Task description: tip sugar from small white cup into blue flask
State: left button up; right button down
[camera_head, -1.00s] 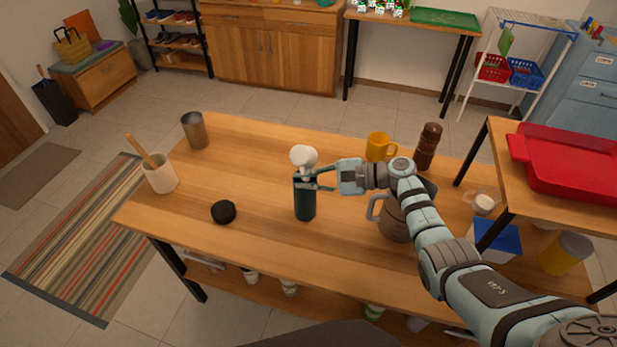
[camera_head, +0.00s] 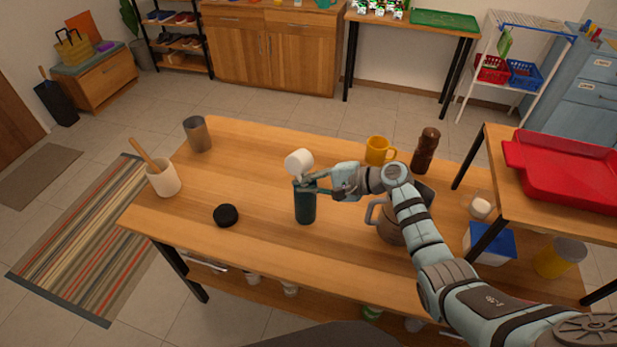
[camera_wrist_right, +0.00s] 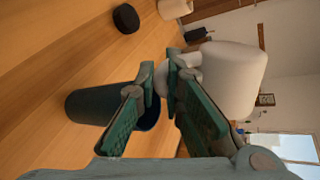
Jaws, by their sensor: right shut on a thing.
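The small white cup (camera_head: 299,162) is in my right gripper (camera_head: 312,182), just above the dark blue-green flask (camera_head: 305,207), and looks tilted. The flask stands upright on the wooden table. In the right wrist view my gripper (camera_wrist_right: 163,95) is shut on the small white part at the cup's side, and the white cup (camera_wrist_right: 232,80) lies beyond the fingers. The flask (camera_wrist_right: 88,106) shows there partly behind a finger, with its dark opening close to the fingertips. I cannot see any sugar or the inside of the cup. My left gripper is not in view.
A black round lid (camera_head: 226,215) lies left of the flask. A grey-brown jug (camera_head: 388,225) stands near my right arm. A yellow mug (camera_head: 378,150) and brown grinder (camera_head: 427,150) stand behind. A utensil pot (camera_head: 163,180) and metal cup (camera_head: 197,135) stand at left.

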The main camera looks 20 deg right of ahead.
aim_at(300, 170)
jog(key=shift+f+n+h+b, duration=0.5)
jog(key=shift+n+h+b, duration=0.1)
jog(key=shift+n, duration=0.2)
jog(key=shift+w+d+r+n+t+h, duration=0.1)
jog(key=shift+r+n+t+h, duration=0.3)
jog(key=shift+r+n+t, duration=0.3)
jog(key=f+n+t+h+b, duration=0.1)
jog(key=b, duration=0.3)
jog(key=shift+f+n+h, duration=0.3)
jog(key=shift+w+d+r+n+t+h+p, duration=0.15)
jog(key=shift+r+n+t+h+p, duration=0.15)
jog(key=shift+n+t+h, duration=0.4)
jog(key=n+t+b, duration=0.1)
jog(key=n+t+h+b, duration=0.1)
jog(key=n, duration=0.1)
jog(key=s+a+n+t+b, duration=0.1)
jog(key=n, duration=0.1)
jog(key=shift+f+t+h+b, duration=0.35)
jog(key=shift+t+h+b, duration=0.05)
jog(key=r+n, duration=0.1)
jog(key=s+a+r+n+t, duration=0.1)
jog(key=r+n, duration=0.1)
jog(key=r, duration=0.1)
jog(key=shift+s+a+t, duration=0.2)
jog(key=shift+t, duration=0.2)
